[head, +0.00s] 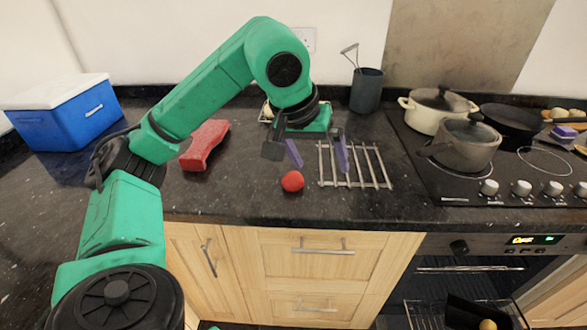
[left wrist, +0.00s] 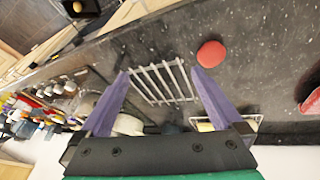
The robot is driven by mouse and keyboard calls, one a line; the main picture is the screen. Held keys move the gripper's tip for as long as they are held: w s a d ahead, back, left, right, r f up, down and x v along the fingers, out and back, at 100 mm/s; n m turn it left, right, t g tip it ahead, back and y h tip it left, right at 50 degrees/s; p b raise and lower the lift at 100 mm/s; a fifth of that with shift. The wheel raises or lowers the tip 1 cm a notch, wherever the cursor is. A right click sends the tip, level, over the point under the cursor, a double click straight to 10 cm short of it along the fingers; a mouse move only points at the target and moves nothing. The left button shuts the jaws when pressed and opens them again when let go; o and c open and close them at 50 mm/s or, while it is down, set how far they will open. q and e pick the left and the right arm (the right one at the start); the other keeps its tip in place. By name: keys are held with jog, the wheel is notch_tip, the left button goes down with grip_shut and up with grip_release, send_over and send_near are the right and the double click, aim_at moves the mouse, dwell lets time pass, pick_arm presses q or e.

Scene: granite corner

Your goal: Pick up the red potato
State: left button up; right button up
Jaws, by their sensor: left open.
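The red potato (head: 292,181) is a small, rounded, bright red thing lying on the dark countertop, near its front edge and just left of a metal rack. In the left wrist view the potato (left wrist: 211,54) shows just beyond the tip of the right-hand finger, outside the space between the fingers. My left gripper (head: 322,167) is open and empty, with its purple fingers pointing down over the counter and rack, behind and to the right of the potato. The gripper (left wrist: 160,72) frames the rack in the wrist view. My right gripper is not in view.
The metal rack (head: 322,168) lies beside the potato. A red block-like thing (head: 205,145) and a blue box with a white lid (head: 68,115) are left. A grey utensil pot (head: 366,92) stands behind. Pans, including a grey pot (head: 466,146), sit on the hob at right.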

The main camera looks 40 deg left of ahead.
pick_arm(q)
jog(key=s+a+r+y, duration=0.1)
jog(key=s+a+y, duration=0.15)
jog(key=a, duration=0.55)
jog(key=b, duration=0.2)
send_near(292, 177)
jog(key=x, duration=0.2)
jog(key=shift+g, duration=0.3)
jog(key=p+x, duration=0.1)
jog(key=x, duration=0.7)
jog(key=shift+w+f, duration=0.15)
jog(key=shift+w+a+f, duration=0.1)
jog(key=c, duration=1.5)
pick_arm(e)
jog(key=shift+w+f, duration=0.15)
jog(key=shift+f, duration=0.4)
